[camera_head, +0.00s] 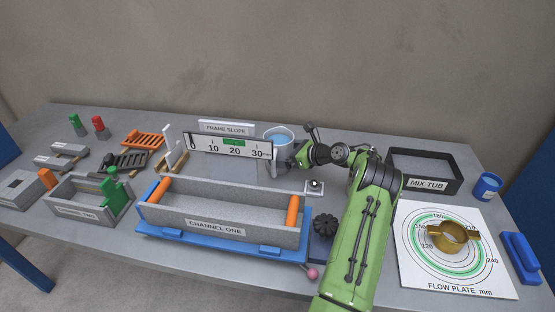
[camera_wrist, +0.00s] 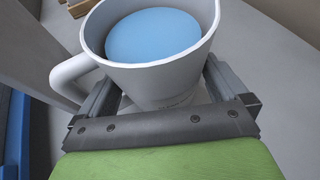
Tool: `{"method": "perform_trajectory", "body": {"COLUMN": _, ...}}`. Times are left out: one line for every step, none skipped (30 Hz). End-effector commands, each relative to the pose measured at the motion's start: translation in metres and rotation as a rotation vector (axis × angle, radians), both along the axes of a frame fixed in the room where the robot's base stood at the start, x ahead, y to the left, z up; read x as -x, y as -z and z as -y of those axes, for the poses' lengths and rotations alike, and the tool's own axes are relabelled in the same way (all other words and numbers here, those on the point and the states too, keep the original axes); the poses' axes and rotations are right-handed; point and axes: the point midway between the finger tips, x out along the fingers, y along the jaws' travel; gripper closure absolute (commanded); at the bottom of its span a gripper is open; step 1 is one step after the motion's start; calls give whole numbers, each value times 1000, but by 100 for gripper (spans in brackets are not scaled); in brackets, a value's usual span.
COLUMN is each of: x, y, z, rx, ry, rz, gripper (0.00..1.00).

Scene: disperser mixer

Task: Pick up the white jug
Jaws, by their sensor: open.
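The white jug (camera_head: 280,141) stands upright near the back of the table, just right of the frame slope scale, with blue liquid inside. In the wrist view the jug (camera_wrist: 190,72) fills the upper middle, its handle pointing left. My gripper (camera_head: 293,160) is at the jug, reaching in from the right. In the wrist view my gripper (camera_wrist: 160,92) is open, with one finger on each side of the jug's lower body. Whether the fingers touch the jug cannot be told. The fingertips are partly hidden behind the jug.
The frame slope board (camera_head: 228,146) stands close left of the jug. The channel one trough (camera_head: 222,214) on its blue base lies in front. The mix tub (camera_head: 425,185), blue cup (camera_head: 487,185) and flow plate (camera_head: 452,276) with a brass ring are to the right. Several small parts lie left.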

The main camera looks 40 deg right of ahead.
Motion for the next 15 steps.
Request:
{"method": "perform_trajectory", "body": {"x": 0, "y": -1, "z": 0, "rx": 0, "ry": 1, "rz": 0, "gripper": 0}}
{"method": "perform_trajectory", "body": {"x": 0, "y": -1, "z": 0, "rx": 0, "ry": 1, "rz": 0, "gripper": 0}}
{"method": "perform_trajectory", "body": {"x": 1, "y": -1, "z": 0, "rx": 0, "ry": 1, "rz": 0, "gripper": 3}}
{"method": "perform_trajectory", "body": {"x": 1, "y": -1, "z": 0, "rx": 0, "ry": 1, "rz": 0, "gripper": 8}}
{"method": "perform_trajectory", "body": {"x": 1, "y": -1, "z": 0, "rx": 0, "ry": 1, "rz": 0, "gripper": 12}}
{"method": "perform_trajectory", "body": {"x": 1, "y": -1, "z": 0, "rx": 0, "ry": 1, "rz": 0, "gripper": 18}}
{"method": "perform_trajectory", "body": {"x": 1, "y": -1, "z": 0, "rx": 0, "ry": 1, "rz": 0, "gripper": 23}}
{"method": "perform_trajectory", "body": {"x": 1, "y": -1, "z": 0, "rx": 0, "ry": 0, "rz": 0, "gripper": 28}}
{"method": "perform_trajectory", "body": {"x": 1, "y": -1, "z": 0, "rx": 0, "ry": 0, "rz": -1, "gripper": 34}}
{"method": "perform_trajectory", "body": {"x": 1, "y": -1, "z": 0, "rx": 0, "ry": 0, "rz": -1, "gripper": 38}}
{"method": "perform_trajectory", "body": {"x": 1, "y": -1, "z": 0, "rx": 0, "ry": 0, "rz": -1, "gripper": 43}}
{"method": "perform_trajectory", "body": {"x": 1, "y": -1, "z": 0, "rx": 0, "ry": 0, "rz": -1, "gripper": 48}}
{"method": "perform_trajectory", "body": {"x": 1, "y": -2, "z": 0, "rx": 1, "ry": 0, "rz": 1, "gripper": 48}}
{"method": "perform_trajectory", "body": {"x": 1, "y": -2, "z": 0, "rx": 1, "ry": 0, "rz": 1, "gripper": 48}}
{"method": "perform_trajectory", "body": {"x": 1, "y": -2, "z": 0, "rx": 1, "ry": 0, "rz": 1, "gripper": 48}}
